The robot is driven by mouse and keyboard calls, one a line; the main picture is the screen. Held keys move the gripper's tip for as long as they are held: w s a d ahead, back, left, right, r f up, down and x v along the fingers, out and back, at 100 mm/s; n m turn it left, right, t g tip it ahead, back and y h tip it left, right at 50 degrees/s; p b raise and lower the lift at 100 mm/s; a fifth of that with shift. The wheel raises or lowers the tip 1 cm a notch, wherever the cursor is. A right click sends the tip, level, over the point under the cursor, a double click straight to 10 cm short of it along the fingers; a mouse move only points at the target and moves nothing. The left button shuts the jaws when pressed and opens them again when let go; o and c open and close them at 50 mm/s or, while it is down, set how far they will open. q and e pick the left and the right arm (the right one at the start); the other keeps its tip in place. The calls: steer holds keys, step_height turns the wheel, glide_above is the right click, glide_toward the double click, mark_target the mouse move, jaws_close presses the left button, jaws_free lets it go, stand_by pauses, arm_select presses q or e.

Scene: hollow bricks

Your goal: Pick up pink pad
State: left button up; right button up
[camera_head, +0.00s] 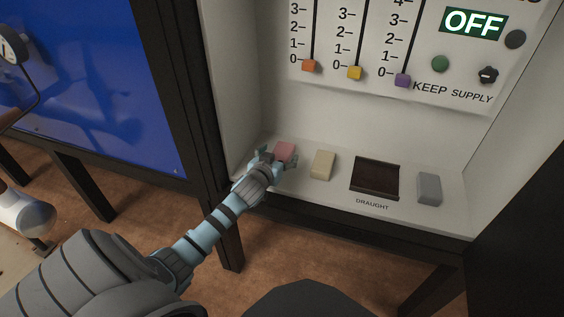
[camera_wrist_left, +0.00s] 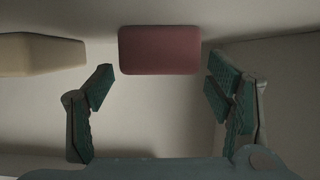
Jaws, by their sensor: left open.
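The pink pad (camera_head: 285,150) is a small rounded block on the white shelf of the panel cabinet, at its left end. It also shows in the left wrist view (camera_wrist_left: 159,50), upper middle, between and beyond the fingertips. My left gripper (camera_head: 274,160) is open at the pad, with its fingers to either side in the head view. In the left wrist view the gripper (camera_wrist_left: 160,88) has nothing between its fingers close in; whether a finger touches the pad I cannot tell. My right gripper is not in view.
A cream pad (camera_head: 323,165) stands just right of the pink one, also in the left wrist view (camera_wrist_left: 38,54). Further right are a dark recess (camera_head: 375,177) marked DRAUGHT and a grey pad (camera_head: 429,188). The cabinet's side wall (camera_head: 228,100) is close on the left.

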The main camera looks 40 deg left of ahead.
arm_select(q)
steer(key=shift+x, duration=1.15)
steer(key=shift+c, duration=0.2)
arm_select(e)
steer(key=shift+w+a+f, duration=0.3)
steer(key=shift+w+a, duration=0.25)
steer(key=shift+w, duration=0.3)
